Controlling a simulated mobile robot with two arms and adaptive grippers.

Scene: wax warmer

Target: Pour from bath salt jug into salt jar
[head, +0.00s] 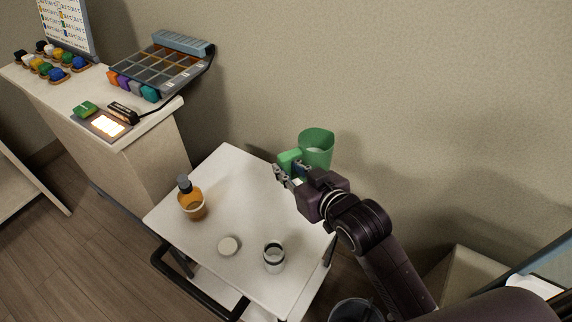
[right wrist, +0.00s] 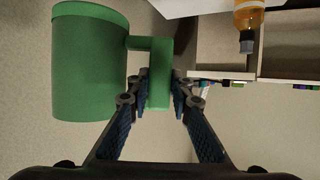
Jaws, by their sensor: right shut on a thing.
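The green jug (head: 317,148) is held up over the back right side of the small white table, near the wall. It looks about upright in the head view, with pale contents visible inside. My right gripper (head: 287,172) is shut on the jug's handle. The right wrist view shows the two fingers (right wrist: 160,95) on either side of the green handle, with the jug's body (right wrist: 88,62) to the left. The salt jar (head: 274,258), a small open glass with a dark band, stands on the table's front right part, apart from the jug. My left gripper is not in view.
An amber bottle with a dark cap (head: 191,198) stands on the table's left side. A round pale lid (head: 228,246) lies left of the jar. A counter (head: 150,125) with a sectioned tray (head: 160,66) is at left. The table's middle is clear.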

